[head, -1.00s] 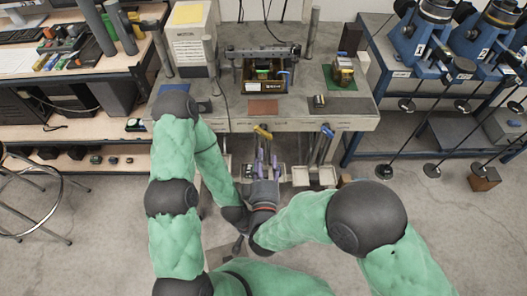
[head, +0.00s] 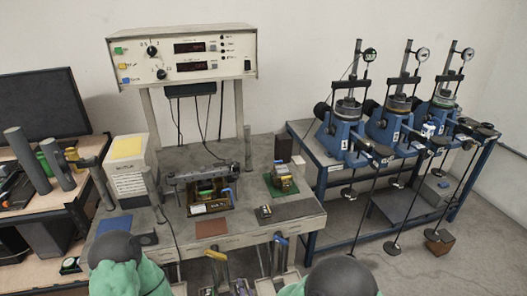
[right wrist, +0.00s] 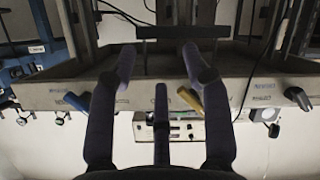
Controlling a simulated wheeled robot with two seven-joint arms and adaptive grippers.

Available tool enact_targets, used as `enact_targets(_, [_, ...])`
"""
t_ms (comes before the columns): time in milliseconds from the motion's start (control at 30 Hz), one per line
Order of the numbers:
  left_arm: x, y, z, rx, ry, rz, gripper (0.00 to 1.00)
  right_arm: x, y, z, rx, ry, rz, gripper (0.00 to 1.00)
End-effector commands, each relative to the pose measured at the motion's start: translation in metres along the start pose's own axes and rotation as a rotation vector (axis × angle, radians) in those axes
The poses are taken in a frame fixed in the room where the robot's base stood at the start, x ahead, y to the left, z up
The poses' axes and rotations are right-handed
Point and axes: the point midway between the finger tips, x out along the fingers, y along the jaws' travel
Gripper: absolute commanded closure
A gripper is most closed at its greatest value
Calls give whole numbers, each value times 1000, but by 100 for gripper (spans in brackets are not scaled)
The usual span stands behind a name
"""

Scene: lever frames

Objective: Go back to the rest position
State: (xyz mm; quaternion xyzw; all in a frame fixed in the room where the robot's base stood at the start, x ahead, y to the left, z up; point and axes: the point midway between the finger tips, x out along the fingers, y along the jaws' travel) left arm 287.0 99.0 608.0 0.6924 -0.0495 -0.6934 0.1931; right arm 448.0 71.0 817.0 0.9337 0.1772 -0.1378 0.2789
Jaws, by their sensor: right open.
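My right gripper (right wrist: 160,78) shows in the right wrist view with its dark fingers spread and nothing between them. The lever with a yellow handle (head: 215,255) and the lever with a blue handle (head: 280,239) stand at the bench's front in the head view. In the wrist view the yellow handle (right wrist: 190,98) is beside the right finger and the blue handle (right wrist: 75,101) is left of the fingers. I cannot tell whether the finger touches the yellow handle.
Blue machines (head: 345,140) fill the right-hand table.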

Motion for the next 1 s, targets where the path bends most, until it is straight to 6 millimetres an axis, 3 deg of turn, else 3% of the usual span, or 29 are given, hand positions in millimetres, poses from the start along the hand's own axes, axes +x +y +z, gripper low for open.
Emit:
enact_targets(33, [0, 0, 0, 0, 0, 0, 60, 7, 4, 27, 65, -77, -33, 51])
enact_targets(167, [0, 0, 0, 0, 0, 0, 60, 11, 5, 89, 250, -265, -126, 51])
enact_targets(267, [0, 0, 0, 0, 0, 0, 60, 4, 3, 136, 400, -417, -184, 51])
enact_targets(500, [-1, 0, 0, 0, 0, 0, 60, -45, -11, 234, 774, -792, -278, 51])
enact_targets(700, [-1, 0, 0, 0, 0, 0, 60, -93, -25, 278, 1006, -1031, -310, 51])
enact_targets(833, [-1, 0, 0, 0, 0, 0, 60, -110, -30, 288, 1076, -1107, -317, 51])
enact_targets(1000, [-1, 0, 0, 0, 0, 0, 60, -115, -32, 290, 1094, -1129, -321, 51])
